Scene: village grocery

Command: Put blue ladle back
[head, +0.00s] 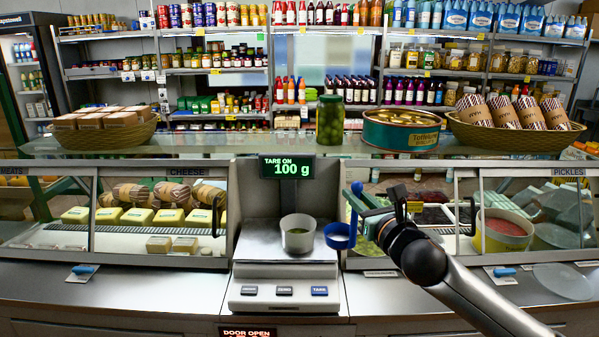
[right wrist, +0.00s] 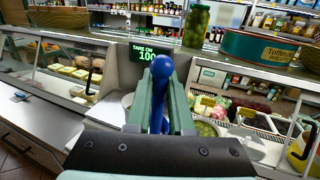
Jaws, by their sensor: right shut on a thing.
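The blue ladle (head: 340,237) hangs from my right gripper (head: 362,203), its round cup low and its handle upright. My right gripper is shut on the handle, just right of the scale and in front of the right display case. In the right wrist view the ladle's blue knob (right wrist: 153,67) sticks up between the fingers of my right gripper (right wrist: 160,88). A tub of green olives (right wrist: 206,129) shows right of the fingers in that view; in the head view it is mostly hidden behind my arm. My left gripper is not in view.
A glass shelf above holds a jar (head: 330,121), a biscuit tin (head: 401,131) and baskets. A clear disc (head: 563,281) lies on the right counter. A lower sign reads DOOR OPEN.

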